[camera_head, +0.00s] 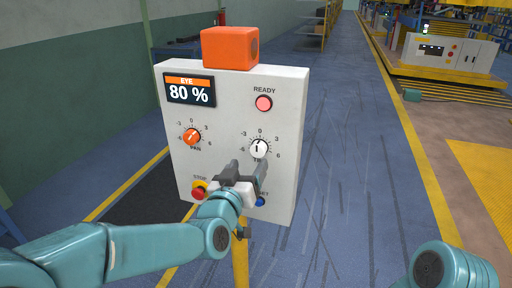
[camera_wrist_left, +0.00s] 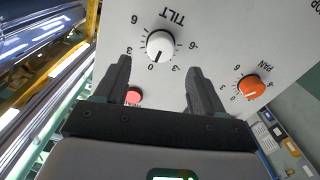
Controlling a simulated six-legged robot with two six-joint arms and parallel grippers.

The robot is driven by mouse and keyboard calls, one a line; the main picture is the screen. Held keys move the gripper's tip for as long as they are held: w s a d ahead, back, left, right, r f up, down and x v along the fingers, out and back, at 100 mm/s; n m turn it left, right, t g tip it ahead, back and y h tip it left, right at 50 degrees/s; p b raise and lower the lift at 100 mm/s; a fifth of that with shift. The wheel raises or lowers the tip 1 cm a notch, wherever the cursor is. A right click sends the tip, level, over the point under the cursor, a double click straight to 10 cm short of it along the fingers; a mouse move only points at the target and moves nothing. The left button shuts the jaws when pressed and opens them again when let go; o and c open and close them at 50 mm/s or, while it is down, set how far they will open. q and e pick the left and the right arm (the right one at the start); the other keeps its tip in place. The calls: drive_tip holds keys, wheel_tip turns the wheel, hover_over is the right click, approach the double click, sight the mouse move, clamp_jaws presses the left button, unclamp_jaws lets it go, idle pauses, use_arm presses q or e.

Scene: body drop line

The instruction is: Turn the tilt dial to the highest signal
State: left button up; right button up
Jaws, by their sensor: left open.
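The white tilt dial (camera_head: 259,148) is on the right of a pale control panel (camera_head: 235,115). Its dark pointer mark is at about 0 on the scale. The dial also shows upside down in the left wrist view (camera_wrist_left: 160,44), pointer near 0. My left gripper (camera_head: 249,167) is open just below and in front of the dial. In the left wrist view its fingers (camera_wrist_left: 158,68) are spread wide, with the dial beyond and between their tips, apparently untouched. The display (camera_head: 190,90) reads EYE 80 %. My right gripper is out of view.
The orange pan dial (camera_head: 192,137) is left of the tilt dial, and a pink READY lamp (camera_head: 264,103) is above it. A red stop button (camera_head: 198,192) and a blue button (camera_head: 260,201) are low on the panel. An orange box (camera_head: 230,48) sits on top.

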sight(257, 152)
use_arm(q)
drive_tip(key=p+x, duration=0.2)
drive_tip(key=x, duration=0.5)
drive_tip(key=shift+a, duration=0.1)
drive_tip(key=c, duration=1.1)
